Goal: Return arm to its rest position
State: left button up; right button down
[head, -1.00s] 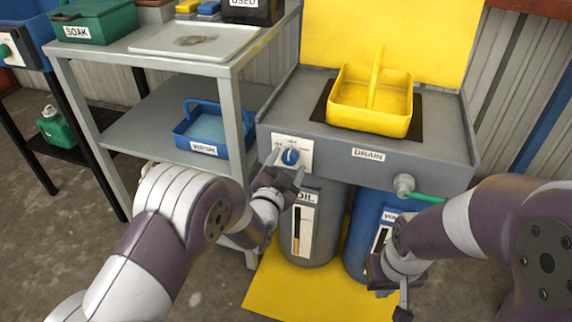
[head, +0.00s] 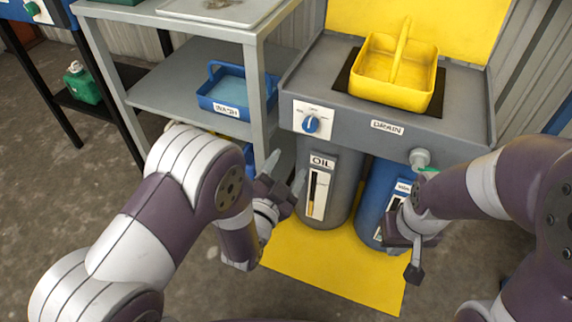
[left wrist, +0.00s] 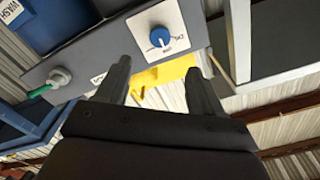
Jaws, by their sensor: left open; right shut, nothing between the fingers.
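My left gripper (head: 286,172) is open and empty. In the head view it is in front of the oil drum, below and left of the blue selector knob (head: 311,123), and apart from it. In the left wrist view the knob (left wrist: 160,36) on its white plate shows beyond the two spread fingers (left wrist: 158,85). My right gripper (head: 415,262) is shut with nothing in it, in front of the blue drum at the right.
The grey drain bench (head: 455,130) holds a yellow caddy (head: 392,85). Below it stand the grey oil drum (head: 335,205) and a blue drum (head: 377,190) over a yellow mat (head: 320,275). A grey shelf rack (head: 180,80) with a blue bin (head: 225,105) is at left.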

dwell(0.4)
pick_arm(q)
jog(key=s+a+f+n+g+y, duration=0.35)
jog(key=s+f+g, duration=0.25)
jog(key=f+g, duration=0.45)
jog(key=s+a+r+n+g+y, duration=0.1)
jog(key=s+a+r+n+g, duration=0.25)
jog(key=s, duration=0.25)
jog(key=s+a+r+n+g+y, duration=0.1)
jog(key=s+a+r+n+g, duration=0.15)
jog(key=s+a, duration=0.25)
notch_tip(320, 180, up, 42)
jog(key=w+a+p, duration=0.1)
jog(key=a+p, duration=0.1)
jog(key=p, duration=3.6)
jog(key=shift+f+n+t, duration=0.2)
jog(key=shift+n+t, duration=0.15)
jog(key=shift+w, duration=0.1)
